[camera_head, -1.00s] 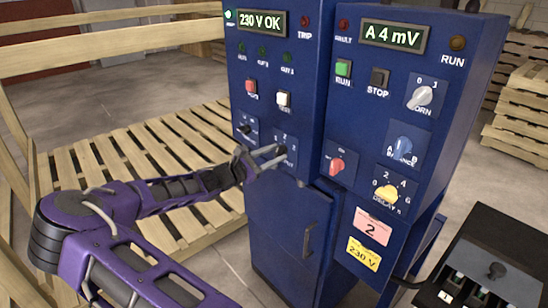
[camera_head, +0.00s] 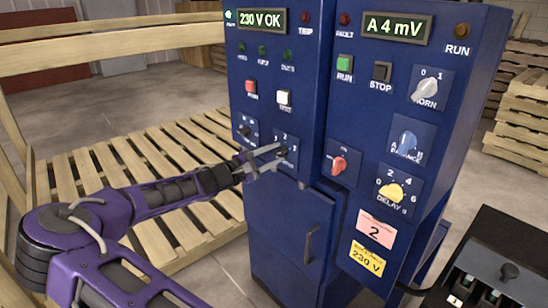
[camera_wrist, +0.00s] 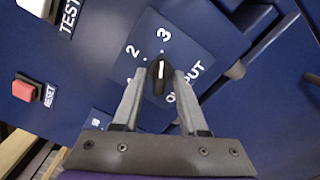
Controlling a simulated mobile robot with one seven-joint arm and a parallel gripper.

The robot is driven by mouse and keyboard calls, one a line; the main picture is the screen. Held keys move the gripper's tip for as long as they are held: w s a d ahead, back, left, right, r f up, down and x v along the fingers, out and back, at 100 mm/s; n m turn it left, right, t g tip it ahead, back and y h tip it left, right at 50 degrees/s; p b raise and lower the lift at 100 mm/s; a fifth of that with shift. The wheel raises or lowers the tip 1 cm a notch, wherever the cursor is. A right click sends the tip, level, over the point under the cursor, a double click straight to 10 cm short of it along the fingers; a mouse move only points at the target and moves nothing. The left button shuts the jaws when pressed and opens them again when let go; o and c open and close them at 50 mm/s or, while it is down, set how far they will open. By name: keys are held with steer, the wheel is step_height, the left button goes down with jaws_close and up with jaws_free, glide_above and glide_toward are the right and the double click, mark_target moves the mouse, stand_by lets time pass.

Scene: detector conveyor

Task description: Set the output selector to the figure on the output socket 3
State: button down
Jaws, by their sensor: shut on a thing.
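The output selector is a small black knob (camera_wrist: 160,78) with a white line, on a blue plate marked "OUTPUT" (camera_wrist: 190,82) with 2, 3 and a partly hidden figure. In the wrist view, its line points up, roughly toward the dot below the 3. My gripper (camera_wrist: 158,88) is shut on this knob, one finger on each side. In the head view, my gripper (camera_head: 280,155) reaches the left cabinet's lower right from the left and covers most of the knob. I cannot make out an output socket 3.
A red knob (camera_head: 339,164), blue balance knob (camera_head: 406,143) and yellow delay knob (camera_head: 391,192) sit on the right cabinet. A pink label reading 2 (camera_head: 375,233) and a yellow 230 V label (camera_head: 367,257) are below. A dark box (camera_head: 490,262) stands lower right.

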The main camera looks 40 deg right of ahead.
steer(key=shift+f, duration=0.1)
stand_by(0.3)
steer(key=c, duration=0.8)
jaws_free()
steer(key=shift+a, duration=0.1)
steer(key=a, duration=0.5)
steer(key=s+a+p, duration=0.1)
steer(key=a, duration=1.1)
steer(key=shift+s+a+p, duration=0.15)
steer(key=shift+a+p, duration=0.05)
steer(key=shift+p, duration=0.15)
